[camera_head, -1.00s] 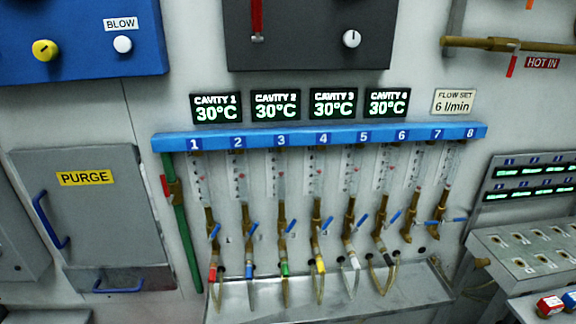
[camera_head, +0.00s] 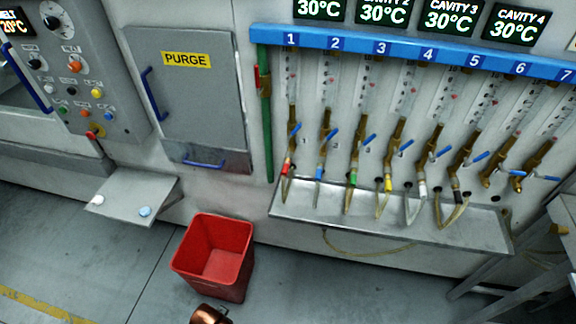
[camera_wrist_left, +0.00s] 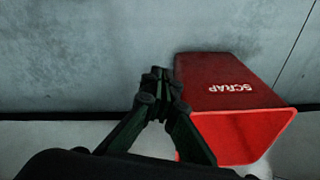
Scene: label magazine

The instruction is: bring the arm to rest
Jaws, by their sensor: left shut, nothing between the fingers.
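My left gripper (camera_wrist_left: 158,82) shows in the left wrist view. Its dark fingers meet at the tips and hold nothing. It is beside a red bin marked SCRAP (camera_wrist_left: 228,84), which is to its right in that view; I cannot tell whether they touch. In the head view the red bin (camera_head: 213,253) stands upright on the floor and looks empty. A copper-coloured part (camera_head: 210,315) shows at the bottom edge below the bin; I cannot tell what it belongs to. My right gripper is in neither view.
A grey drip tray (camera_head: 390,222) juts from the wall under several coloured hoses and valves. A small grey shelf (camera_head: 130,195) with two round buttons juts out at the left. A PURGE door (camera_head: 187,100) is shut. Grey floor (camera_head: 80,255) is clear left of the bin.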

